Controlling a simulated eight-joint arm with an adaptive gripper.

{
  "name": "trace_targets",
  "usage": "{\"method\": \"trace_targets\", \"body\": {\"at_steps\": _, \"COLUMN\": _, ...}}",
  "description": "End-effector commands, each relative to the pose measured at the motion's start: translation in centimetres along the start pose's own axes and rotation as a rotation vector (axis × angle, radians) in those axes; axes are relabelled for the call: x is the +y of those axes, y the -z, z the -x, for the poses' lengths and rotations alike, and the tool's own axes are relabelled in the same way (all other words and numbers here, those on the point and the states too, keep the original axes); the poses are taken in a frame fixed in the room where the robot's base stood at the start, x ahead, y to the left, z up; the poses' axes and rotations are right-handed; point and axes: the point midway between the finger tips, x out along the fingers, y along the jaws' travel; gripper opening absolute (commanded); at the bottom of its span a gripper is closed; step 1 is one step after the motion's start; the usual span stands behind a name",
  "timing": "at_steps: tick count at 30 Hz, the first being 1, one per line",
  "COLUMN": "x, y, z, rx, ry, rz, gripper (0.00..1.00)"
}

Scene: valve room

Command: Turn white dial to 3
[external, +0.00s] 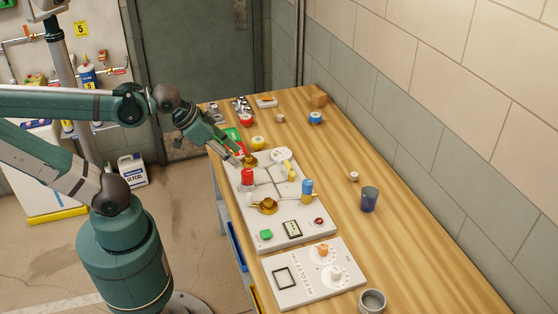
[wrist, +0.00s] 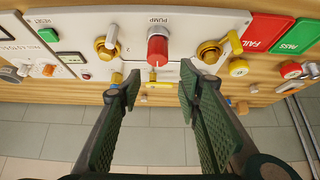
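The white dial (external: 336,273) is a small knob on a round marked plate on the light panel (external: 296,291) at the front of the bench. An orange knob (external: 323,249) sits on the same panel, just behind it. In the wrist view the white dial (wrist: 22,70) is at the far left, beside the orange knob (wrist: 47,70). My gripper (external: 236,161) is over the far end of the larger panel, away from the dial. In the wrist view my gripper (wrist: 156,78) is open and empty, its fingers on either side below the red pump knob (wrist: 158,48).
The larger panel (external: 290,215) carries a red knob, brass valves, a blue-topped valve (external: 307,188) and a green button (external: 266,235). A dark cup (external: 370,199) stands to its right. A grey cup (external: 372,301) stands near the dial panel's front right corner. The bench's right side is mostly clear.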

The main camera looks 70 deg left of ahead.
Motion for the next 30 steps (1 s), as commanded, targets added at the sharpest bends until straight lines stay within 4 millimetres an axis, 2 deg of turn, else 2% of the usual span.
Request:
{"method": "trace_targets", "body": {"at_steps": 5, "x": 0.2, "y": 0.4, "z": 0.1, "rx": -0.005, "ry": -0.003, "rz": 0.004, "gripper": 0.31}}
{"method": "trace_targets", "body": {"at_steps": 11, "x": 1.2, "y": 1.8, "z": 0.2, "rx": -0.027, "ry": -0.016, "rz": 0.021, "gripper": 0.31}}
{"method": "trace_targets", "body": {"at_steps": 20, "x": 4.2, "y": 5.5, "z": 0.2, "rx": -0.092, "ry": -0.043, "rz": 0.069, "gripper": 0.31}}
{"method": "trace_targets", "body": {"at_steps": 30, "x": 8.4, "y": 9.2, "z": -0.5, "rx": -0.176, "ry": -0.062, "rz": 0.127, "gripper": 0.31}}
